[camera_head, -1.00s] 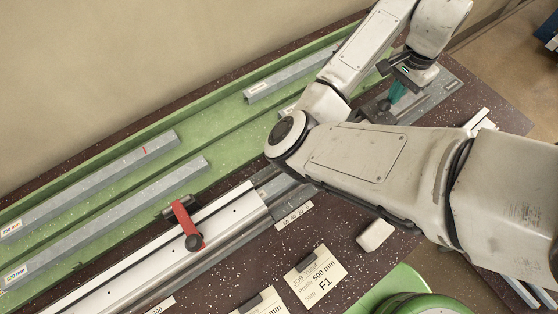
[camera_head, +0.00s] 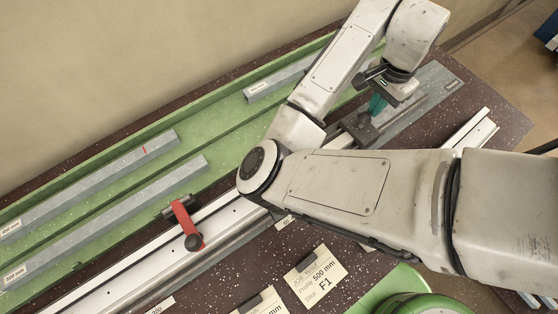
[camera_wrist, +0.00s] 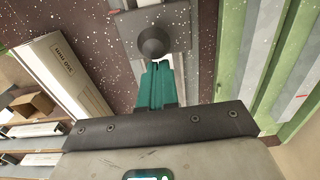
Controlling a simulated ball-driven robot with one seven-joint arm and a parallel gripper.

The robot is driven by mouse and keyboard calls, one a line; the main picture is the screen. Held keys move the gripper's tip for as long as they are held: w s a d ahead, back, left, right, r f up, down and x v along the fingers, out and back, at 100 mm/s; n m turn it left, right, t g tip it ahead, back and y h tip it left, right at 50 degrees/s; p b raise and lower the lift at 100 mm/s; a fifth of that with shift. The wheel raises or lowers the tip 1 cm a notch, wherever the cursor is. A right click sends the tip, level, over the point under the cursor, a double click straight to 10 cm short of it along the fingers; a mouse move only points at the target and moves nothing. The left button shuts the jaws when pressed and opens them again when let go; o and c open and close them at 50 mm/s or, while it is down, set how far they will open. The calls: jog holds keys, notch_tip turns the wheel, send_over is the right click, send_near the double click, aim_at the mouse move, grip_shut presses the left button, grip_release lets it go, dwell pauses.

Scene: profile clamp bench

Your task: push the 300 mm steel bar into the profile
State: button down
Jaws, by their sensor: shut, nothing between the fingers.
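My gripper (camera_head: 378,103) is shut and empty, low over the grey rail at the right part of the bench. Its teal fingers also show in the wrist view (camera_wrist: 158,85). Their tips are close to a grey block with a dark round knob (camera_wrist: 152,42); I cannot tell whether they touch it. The white profile (camera_head: 130,262) lies along the bench front, under a red clamp lever (camera_head: 186,222). My arm covers the profile's right end and the rail between it and my gripper. I cannot make out the 300 mm steel bar for certain.
Grey bars with labels (camera_head: 100,180) lie in the green tray (camera_head: 195,150) behind the profile. A grey rail plate (camera_head: 435,88) and a loose white profile (camera_head: 475,130) are at right. Job cards (camera_head: 315,277) lie at the front. A green round object (camera_head: 410,303) stands at the bottom edge.

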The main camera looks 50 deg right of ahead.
jog(key=b, duration=0.3)
send_over(335, 145)
jog(key=shift+f, duration=0.1)
jog(key=shift+w+a+b, duration=0.45)
jog(key=shift+a+b, duration=0.3)
jog(key=shift+a, duration=1.1)
jog(key=shift+w+a+b, duration=0.45)
jog(key=shift+a+b, duration=0.3)
jog(key=shift+a, duration=1.1)
jog(key=shift+w+a+b, duration=0.45)
jog(key=shift+a+b, duration=0.3)
jog(key=shift+a, duration=1.1)
jog(key=shift+w+a, duration=0.15)
jog(key=shift+a, duration=0.35)
jog(key=shift+s+d, duration=0.2)
jog(key=shift+d, duration=0.55)
notch_tip(335, 145, up, 7)
jog(key=p, duration=0.6)
